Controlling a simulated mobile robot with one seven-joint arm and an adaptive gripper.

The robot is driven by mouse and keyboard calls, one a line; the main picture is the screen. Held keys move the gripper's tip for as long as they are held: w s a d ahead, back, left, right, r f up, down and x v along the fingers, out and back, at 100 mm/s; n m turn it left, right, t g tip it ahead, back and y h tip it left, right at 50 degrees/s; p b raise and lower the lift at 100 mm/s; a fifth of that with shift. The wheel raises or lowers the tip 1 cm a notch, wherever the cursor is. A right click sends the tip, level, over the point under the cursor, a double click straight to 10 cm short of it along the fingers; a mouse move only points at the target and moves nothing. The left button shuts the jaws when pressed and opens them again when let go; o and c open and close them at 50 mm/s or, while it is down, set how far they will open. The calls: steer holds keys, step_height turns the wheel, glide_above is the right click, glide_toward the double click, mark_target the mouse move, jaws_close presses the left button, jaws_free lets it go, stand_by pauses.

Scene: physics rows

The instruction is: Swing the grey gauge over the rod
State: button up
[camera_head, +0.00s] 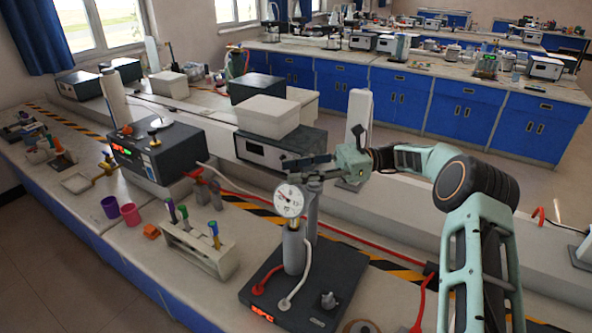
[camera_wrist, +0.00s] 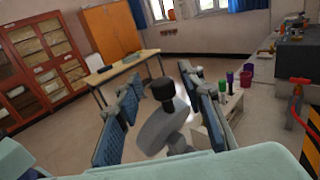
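The grey gauge (camera_head: 290,201) has a round white dial with a needle and stands upright above a thick grey cylinder (camera_head: 293,250) on a dark base (camera_head: 303,290). A thinner grey post (camera_head: 312,215) rises just behind it; I cannot tell which upright is the rod. My gripper (camera_head: 300,164) is just above and behind the dial, pointing left. In the wrist view its blue-grey fingers (camera_wrist: 162,98) are apart. A grey rounded body with a black cap (camera_wrist: 162,125), apparently the gauge from behind, shows between them with gaps at both sides. Contact cannot be seen.
The base carries a red hose, a pale hose and a metal knob (camera_head: 329,300). A white tube rack (camera_head: 197,248) stands to the left. A dark box with a red display (camera_head: 160,150) and a white-topped instrument (camera_head: 268,117) stand behind. Red cable crosses the bench.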

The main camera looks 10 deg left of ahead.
steer(key=v, duration=0.7)
stand_by(0.5)
steer(key=shift+w+d, duration=0.1)
steer(key=shift+d, duration=0.05)
